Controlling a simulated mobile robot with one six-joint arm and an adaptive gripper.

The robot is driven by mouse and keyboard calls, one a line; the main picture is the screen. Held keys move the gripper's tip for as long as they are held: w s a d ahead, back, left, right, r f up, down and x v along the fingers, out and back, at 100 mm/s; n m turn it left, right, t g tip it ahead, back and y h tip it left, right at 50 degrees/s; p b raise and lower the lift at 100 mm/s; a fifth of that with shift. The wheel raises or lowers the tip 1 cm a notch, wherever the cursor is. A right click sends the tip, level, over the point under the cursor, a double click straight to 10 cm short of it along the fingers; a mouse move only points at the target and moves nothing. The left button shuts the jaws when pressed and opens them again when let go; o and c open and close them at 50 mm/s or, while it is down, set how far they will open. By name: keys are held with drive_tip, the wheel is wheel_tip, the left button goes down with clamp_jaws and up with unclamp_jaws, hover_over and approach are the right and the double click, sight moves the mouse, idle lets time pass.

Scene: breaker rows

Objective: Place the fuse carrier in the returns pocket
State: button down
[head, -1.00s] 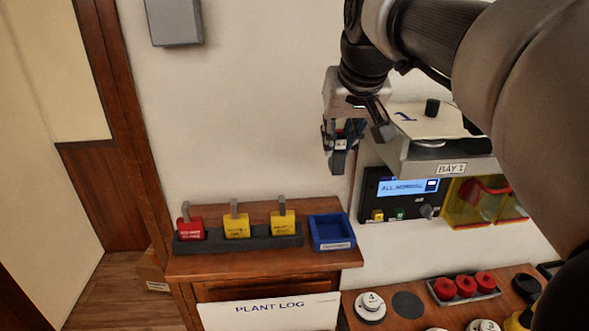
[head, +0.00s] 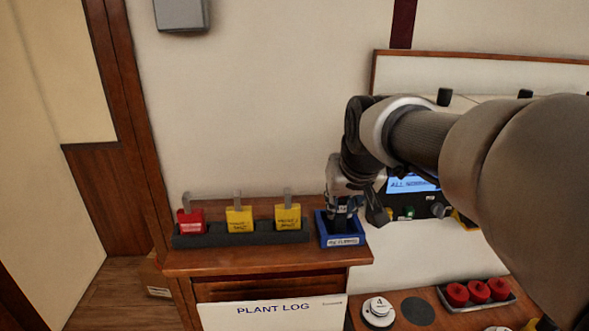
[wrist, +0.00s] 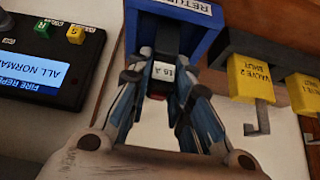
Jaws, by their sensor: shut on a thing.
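The fuse carrier (wrist: 163,71) is a dark block with a white label that reads 16 A, with a bit of red below it. My gripper (wrist: 160,88) is shut on it, one finger on each side. The returns pocket (wrist: 205,32) is a blue open box with a white label. In the head view the pocket (head: 325,236) sits at the right end of the wooden cabinet top. My gripper (head: 342,212) points down over and into its opening. My fingers mostly hide the carrier there, and I cannot tell whether it touches the pocket floor.
A dark rack (head: 240,236) with a red tag (head: 190,221) and two yellow tags (head: 239,219) stands just left of the pocket. The panel with a lit display (head: 412,184) is close on the right. A plant log sheet (head: 285,313) is below.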

drive_tip(key=shift+r, duration=0.1)
drive_tip(key=c, duration=1.5)
unclamp_jaws()
drive_tip(key=shift+o, duration=0.2)
drive_tip(key=shift+r, duration=0.15)
drive_tip(key=p+v, duration=0.3)
drive_tip(key=v, duration=0.8)
drive_tip(key=s+f+g, duration=0.1)
drive_tip(key=s+f, duration=0.7)
drive_tip(key=s, duration=0.3)
drive_tip(key=s+f+g, duration=0.1)
drive_tip(key=s+f, duration=0.7)
drive_tip(key=s, duration=0.2)
drive_tip(key=shift+s, duration=0.4)
drive_tip(key=shift+f+b, duration=0.1)
drive_tip(key=shift+b, duration=0.2)
